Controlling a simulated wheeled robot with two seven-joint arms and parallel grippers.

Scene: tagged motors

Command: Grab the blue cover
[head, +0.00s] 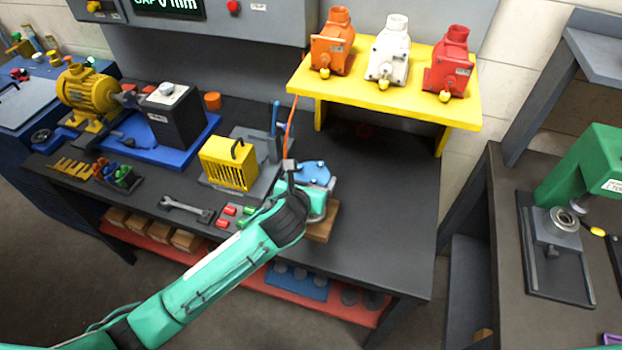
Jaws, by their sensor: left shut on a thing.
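The blue cover (314,171) is a rounded blue piece on top of a teal motor body (331,191) at the front middle of the workbench. The motor sits on a wooden block (321,224). My left gripper (293,176) reaches in from the lower left and is shut on the blue cover at its left side. My wrist hides the contact and part of the motor. I cannot tell whether the cover is lifted or still rests on the motor. My right gripper is out of view.
A yellow shelf (399,96) holds orange, white and red motors. A yellow slatted box (228,163) stands left of the cover. A wrench (186,208) and red and green blocks lie near my arm. The bench (395,225) right of the cover is clear.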

